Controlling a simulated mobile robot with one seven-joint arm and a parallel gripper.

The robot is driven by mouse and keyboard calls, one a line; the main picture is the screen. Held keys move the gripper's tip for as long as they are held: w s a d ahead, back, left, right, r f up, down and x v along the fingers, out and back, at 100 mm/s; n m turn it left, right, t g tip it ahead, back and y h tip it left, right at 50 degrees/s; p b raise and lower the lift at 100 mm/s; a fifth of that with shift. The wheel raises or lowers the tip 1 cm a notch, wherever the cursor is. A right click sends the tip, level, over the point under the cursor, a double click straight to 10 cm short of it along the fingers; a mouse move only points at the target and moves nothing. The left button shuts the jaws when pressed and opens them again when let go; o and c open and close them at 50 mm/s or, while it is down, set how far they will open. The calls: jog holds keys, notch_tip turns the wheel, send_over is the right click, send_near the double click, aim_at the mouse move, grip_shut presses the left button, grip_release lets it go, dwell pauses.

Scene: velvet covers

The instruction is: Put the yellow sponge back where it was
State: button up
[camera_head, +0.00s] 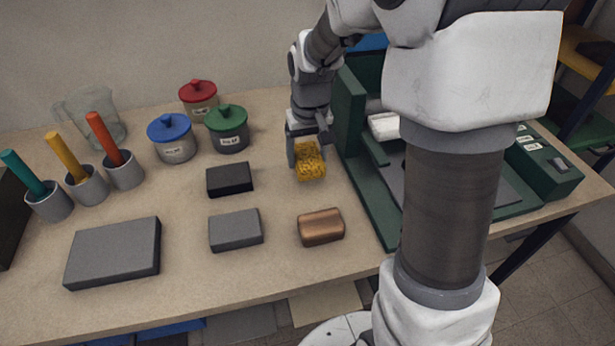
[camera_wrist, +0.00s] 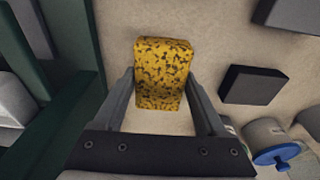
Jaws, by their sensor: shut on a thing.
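The yellow sponge (camera_head: 310,163), with dark speckles, is between the fingers of my gripper (camera_head: 306,146), above or on the wooden table left of the green machine. In the wrist view the sponge (camera_wrist: 160,72) sits between the two fingertips of my gripper (camera_wrist: 160,98), which are shut on its sides. It looks close to the tabletop, but I cannot tell whether it touches. The spot it came from is not marked in these views.
A black block (camera_head: 230,179), a grey block (camera_head: 236,230) and a copper block (camera_head: 321,227) lie nearby. The green machine (camera_head: 352,130) stands close on the right. Lidded jars, including a green-lidded one (camera_head: 227,128), stand to the left. A large grey slab (camera_head: 114,252) lies at front left.

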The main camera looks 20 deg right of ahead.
jog(key=shift+f+b, duration=0.45)
jog(key=shift+f, duration=2.05)
jog(key=shift+f, duration=0.15)
jog(key=o, duration=1.2)
jog(key=shift+o, duration=0.2)
